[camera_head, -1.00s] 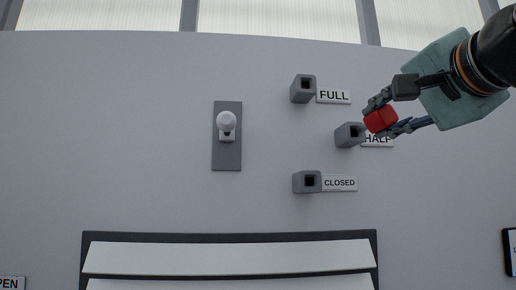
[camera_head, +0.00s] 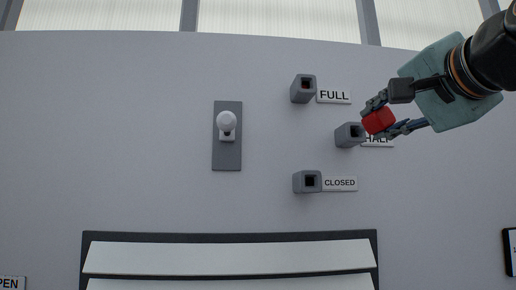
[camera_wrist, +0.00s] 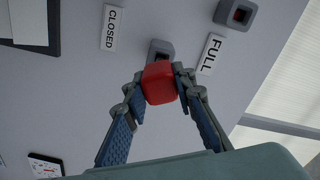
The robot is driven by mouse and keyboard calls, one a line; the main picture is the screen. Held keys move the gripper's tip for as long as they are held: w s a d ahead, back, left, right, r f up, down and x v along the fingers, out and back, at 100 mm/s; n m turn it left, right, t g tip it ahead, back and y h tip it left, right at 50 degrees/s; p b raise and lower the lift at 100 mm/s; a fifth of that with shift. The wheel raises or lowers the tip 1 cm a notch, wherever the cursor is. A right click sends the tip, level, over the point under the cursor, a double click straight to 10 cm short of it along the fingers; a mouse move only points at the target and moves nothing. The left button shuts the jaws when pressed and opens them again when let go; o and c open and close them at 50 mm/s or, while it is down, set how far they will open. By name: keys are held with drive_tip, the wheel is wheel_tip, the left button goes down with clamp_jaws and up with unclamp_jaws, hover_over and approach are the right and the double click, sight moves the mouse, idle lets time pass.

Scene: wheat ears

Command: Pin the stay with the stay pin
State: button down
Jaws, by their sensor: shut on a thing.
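My gripper (camera_head: 384,120) is shut on a red block-like piece, likely the head of the stay pin (camera_head: 378,121); it also shows in the wrist view (camera_wrist: 158,82). No shank of it can be seen. The piece is just right of and above the grey HALF socket (camera_head: 349,134) in the head view. In the wrist view it covers part of that socket (camera_wrist: 161,48); whether they touch cannot be told. The FULL socket (camera_head: 303,89) shows a reddish inside, and the CLOSED socket (camera_head: 307,182) a dark hole. I cannot make out which part is the stay.
A white knob on a dark grey plate (camera_head: 227,158) is on the wall left of the sockets. A dark-framed louvre (camera_head: 230,257) is below. The HALF label (camera_head: 379,141) is partly covered by my gripper. A dark panel (camera_head: 511,252) is at the right edge.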

sight(365, 127)
drive_tip(key=shift+w+a, duration=0.1)
drive_tip(key=shift+w, duration=2.05)
drive_tip(key=shift+w, duration=0.35)
drive_tip(key=shift+w+p, duration=0.3)
drive_tip(key=shift+w, duration=0.1)
drive_tip(key=c, duration=1.5)
unclamp_jaws()
drive_tip(key=shift+c, duration=0.2)
drive_tip(key=shift+s, duration=0.1)
drive_tip(key=shift+s, duration=3.95)
